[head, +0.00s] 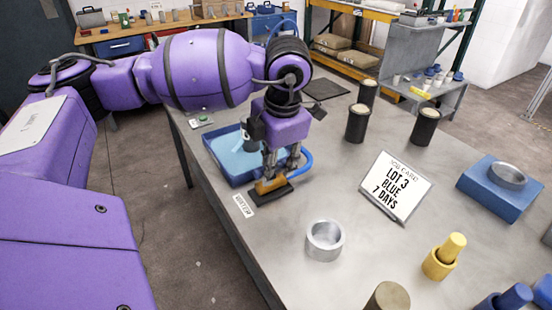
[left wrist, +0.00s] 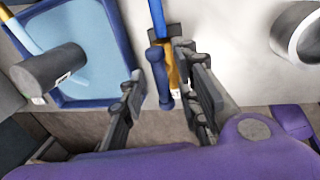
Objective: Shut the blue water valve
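The blue valve handle (left wrist: 160,78) is a short bar with rounded ends in the left wrist view, on a brass valve body (left wrist: 173,68) fed by a blue hose (left wrist: 157,18). In the head view the brass body (head: 266,186) sits on a black base at the table's left edge, and my gripper hides the handle. My left gripper (head: 280,167) points down just over the valve. In the left wrist view its two fingers (left wrist: 160,72) stand apart on either side of the handle, with gaps showing. My right gripper is not in view.
A blue tray (head: 222,175) of water lies beside the valve, with a grey cylinder (left wrist: 48,70) over it. A WATER label (head: 243,205) lies at the table edge. A metal ring (head: 324,240), a sign (head: 395,187) and black cylinders (head: 357,124) stand farther right.

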